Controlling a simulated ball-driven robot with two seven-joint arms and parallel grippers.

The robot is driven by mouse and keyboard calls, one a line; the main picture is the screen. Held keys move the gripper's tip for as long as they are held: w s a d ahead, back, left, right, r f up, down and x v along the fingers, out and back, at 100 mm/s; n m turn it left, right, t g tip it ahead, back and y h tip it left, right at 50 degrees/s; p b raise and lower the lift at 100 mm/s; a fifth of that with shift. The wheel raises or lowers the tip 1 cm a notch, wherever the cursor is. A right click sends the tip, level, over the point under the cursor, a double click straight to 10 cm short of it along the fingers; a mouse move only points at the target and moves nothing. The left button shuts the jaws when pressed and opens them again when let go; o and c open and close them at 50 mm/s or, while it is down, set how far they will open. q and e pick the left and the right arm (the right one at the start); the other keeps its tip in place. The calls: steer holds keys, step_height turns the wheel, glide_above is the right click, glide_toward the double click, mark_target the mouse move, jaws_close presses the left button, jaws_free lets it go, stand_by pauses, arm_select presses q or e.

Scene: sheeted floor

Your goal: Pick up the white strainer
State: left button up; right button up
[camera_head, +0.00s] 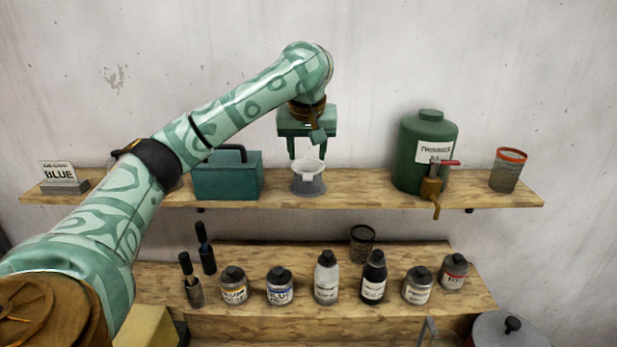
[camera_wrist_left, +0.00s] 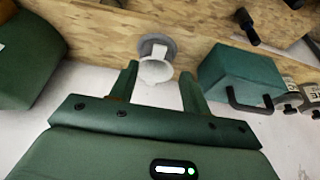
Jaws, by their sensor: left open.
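The white strainer (camera_head: 308,166) sits in the top of a grey holder (camera_head: 311,188) on the upper shelf. My left gripper (camera_head: 307,153) is open and points down just above the strainer, a finger to each side. In the left wrist view the strainer (camera_wrist_left: 155,69) shows as a pale round bowl with a white tab, between and just beyond the tips of my left gripper (camera_wrist_left: 158,72). I see no contact between the fingers and the strainer. My right gripper is in neither view.
On the upper shelf (camera_head: 370,190), a teal toolbox (camera_head: 228,181) stands left of the strainer. A green dispenser (camera_head: 425,135) with a tap and a red-rimmed jar (camera_head: 507,171) stand to the right. Several bottles and small jars stand on the lower shelf (camera_head: 290,255).

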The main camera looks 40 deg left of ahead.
mark_target(308, 177)
arm_select(q)
steer(key=b+x, duration=0.1)
steer(key=x, duration=0.4)
steer(key=shift+w+a+f, duration=0.1)
steer(key=shift+w, duration=0.1)
steer(key=shift+f, duration=0.15)
steer(key=b+x, duration=0.3)
steer(key=x, duration=0.1)
steer(key=shift+f, duration=0.35)
steer(key=shift+w+a+f, duration=0.15)
steer(key=shift+w, duration=0.05)
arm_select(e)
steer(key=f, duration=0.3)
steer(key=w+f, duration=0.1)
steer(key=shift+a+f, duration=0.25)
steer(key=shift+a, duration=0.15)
arm_select(q)
steer(key=shift+s, duration=0.1)
steer(key=c, duration=0.9)
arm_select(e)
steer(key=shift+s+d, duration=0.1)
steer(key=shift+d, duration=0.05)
